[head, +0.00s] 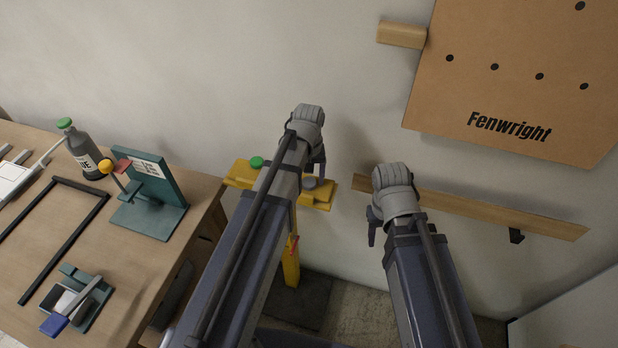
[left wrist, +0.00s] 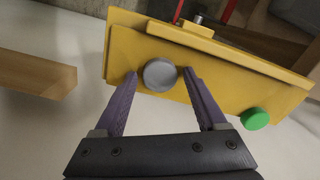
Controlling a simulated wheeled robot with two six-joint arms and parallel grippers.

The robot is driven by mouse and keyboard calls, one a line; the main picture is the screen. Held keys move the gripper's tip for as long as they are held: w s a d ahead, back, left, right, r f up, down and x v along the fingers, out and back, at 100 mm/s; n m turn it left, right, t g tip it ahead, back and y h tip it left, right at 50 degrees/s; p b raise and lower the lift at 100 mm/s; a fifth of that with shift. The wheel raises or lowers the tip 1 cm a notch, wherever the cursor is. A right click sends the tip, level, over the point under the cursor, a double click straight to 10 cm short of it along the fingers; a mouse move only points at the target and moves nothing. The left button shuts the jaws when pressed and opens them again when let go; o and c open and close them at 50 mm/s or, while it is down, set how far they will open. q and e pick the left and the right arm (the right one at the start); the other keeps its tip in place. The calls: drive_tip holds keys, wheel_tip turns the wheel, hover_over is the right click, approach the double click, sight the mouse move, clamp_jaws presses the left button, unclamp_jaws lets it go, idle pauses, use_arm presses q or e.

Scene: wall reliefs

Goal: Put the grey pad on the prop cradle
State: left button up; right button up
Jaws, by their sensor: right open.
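The yellow prop cradle (head: 240,175) stands on a yellow post against the wall. The round grey pad (head: 311,184) sits at its right end in the head view. In the left wrist view, the grey pad (left wrist: 160,75) lies against the yellow cradle (left wrist: 215,80). My left gripper (head: 318,172) is at this end of the cradle. Its purple fingers (left wrist: 160,72) are open, one on each side of the grey pad, with narrow gaps showing. My right gripper (head: 373,230) is open and empty, right of the cradle and in front of the wall.
A green pad (head: 257,162) is on the cradle's other end. A wooden rail (head: 470,211) and a short wooden block (head: 402,35) are on the wall beside the Fenwright board (head: 520,80). A workbench (head: 110,265) at left carries a bottle (head: 84,150) and a teal stand (head: 165,190).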

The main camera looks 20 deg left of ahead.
sight(309, 182)
use_arm(q)
drive_tip(key=shift+o, duration=0.2)
wheel_tip(309, 182, up, 12)
drive_tip(key=p, duration=1.2)
drive_tip(key=s+d+m+y, duration=0.1)
drive_tip(key=s+d+m, duration=0.6)
drive_tip(key=s+d, duration=0.3)
drive_tip(key=s, duration=0.4)
drive_tip(key=shift+d+r+m, duration=0.2)
drive_tip(key=shift+d+m, duration=0.1)
drive_tip(key=shift+m, duration=0.1)
wheel_tip(309, 182, down, 6)
drive_tip(key=b, duration=0.5)
drive_tip(key=shift+b, duration=0.3)
